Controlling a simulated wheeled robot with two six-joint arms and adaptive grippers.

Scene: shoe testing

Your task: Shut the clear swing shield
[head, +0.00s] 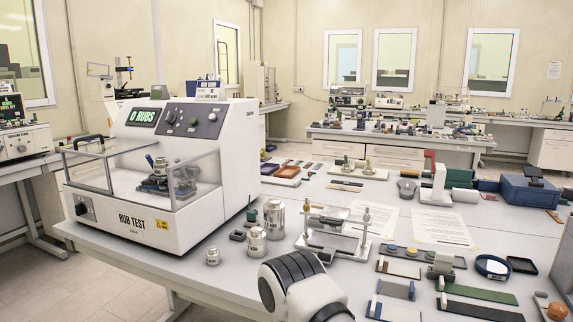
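The white rub test machine (140,222) stands on the left of the bench in the head view. Its clear swing shield (88,170) shows as a thin-framed transparent panel at the machine's front left, with a dark handle (88,140) near its top. It appears swung out from the opening, but its exact angle is hard to read. A fixed-looking clear side panel (195,180) stands at the right of the opening, with a small mechanism (160,178) behind it. Neither gripper's fingers show. A white and black part of my arm is at the bottom centre.
Metal weights (274,218) stand right of the machine, close to its base. A metal fixture (335,240), paper sheets (442,228) and several sample strips cover the bench to the right. Another instrument (22,135) sits on the left bench, with floor between the benches.

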